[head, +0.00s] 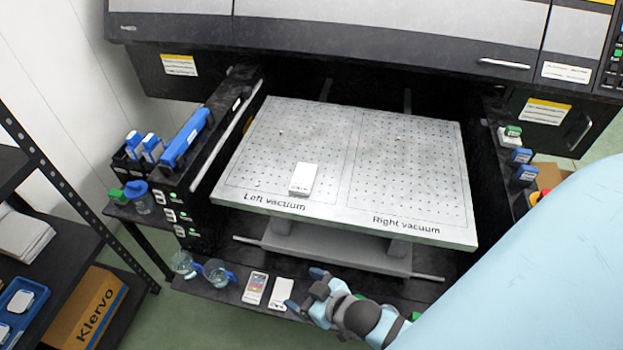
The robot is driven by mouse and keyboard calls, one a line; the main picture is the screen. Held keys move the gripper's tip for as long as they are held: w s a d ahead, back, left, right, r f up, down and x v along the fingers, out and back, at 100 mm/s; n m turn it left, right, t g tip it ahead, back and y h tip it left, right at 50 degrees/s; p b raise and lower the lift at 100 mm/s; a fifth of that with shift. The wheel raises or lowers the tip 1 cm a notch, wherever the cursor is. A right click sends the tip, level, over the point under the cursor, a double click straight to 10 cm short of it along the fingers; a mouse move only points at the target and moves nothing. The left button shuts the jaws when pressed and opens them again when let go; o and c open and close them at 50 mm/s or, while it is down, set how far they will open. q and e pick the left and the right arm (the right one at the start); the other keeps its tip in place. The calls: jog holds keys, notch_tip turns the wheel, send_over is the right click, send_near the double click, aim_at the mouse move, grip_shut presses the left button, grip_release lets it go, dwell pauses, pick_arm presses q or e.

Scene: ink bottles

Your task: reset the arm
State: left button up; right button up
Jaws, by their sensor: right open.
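My right gripper (304,289) is at the bottom centre of the head view, over the front ledge of the machine. Its two blue-tipped fingers are apart, and I see nothing between them. Its arm comes in from the lower right, and a large pale blue part covers the lower right of the picture. A white flat case (282,292) lies on the ledge just left of the fingers. I cannot tell whether the fingers touch it. My left gripper is not in view.
The perforated vacuum table (400,165) is behind the gripper, with a white box (303,179) on it. A phone-like case (255,288) and two glass beakers (217,272) stand left on the ledge. Blue ink bottles stand left (152,147) and right (524,175).

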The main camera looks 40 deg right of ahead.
jog(key=shift+s+f+m+g, duration=0.15)
jog(key=shift+s+f+g, duration=0.2)
jog(key=shift+s, duration=0.25)
jog(key=shift+s+f+m+g, duration=0.15)
jog(key=shift+s+f+g, duration=0.1)
jog(key=shift+s+f, duration=0.25)
jog(key=shift+r, duration=0.15)
